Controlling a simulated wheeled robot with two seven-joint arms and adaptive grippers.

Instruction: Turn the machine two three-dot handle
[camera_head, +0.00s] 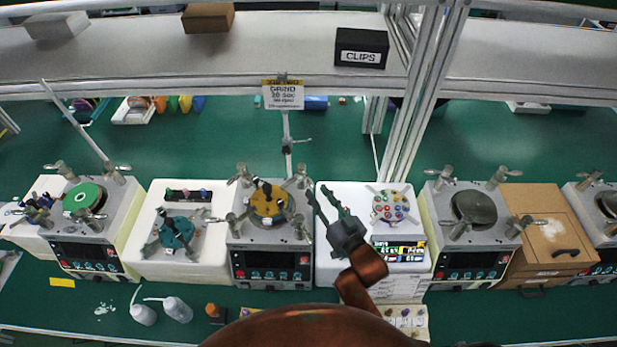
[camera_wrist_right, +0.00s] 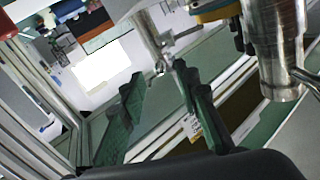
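Machine two appears to be the second grey machine from the left (camera_head: 272,257), with a yellow disc (camera_head: 268,200) on top and metal handles around it. Its upper right handle (camera_head: 300,176) and lower right handle (camera_head: 300,228) stand near my right gripper (camera_head: 320,188). Dot marks on the handles are too small to read. My right gripper is open and empty, just right of the machine, over the white stand. In the right wrist view the open fingers (camera_wrist_right: 160,85) have a thin metal handle (camera_wrist_right: 152,42) beyond them; contact cannot be told. My left gripper is not in view.
A white stand with a round tray of coloured pieces (camera_head: 390,205) is right of my gripper. Other machines stand left (camera_head: 88,260) and right (camera_head: 473,263). A sign on a post (camera_head: 283,95) rises behind machine two. White bottles (camera_head: 177,309) stand in front.

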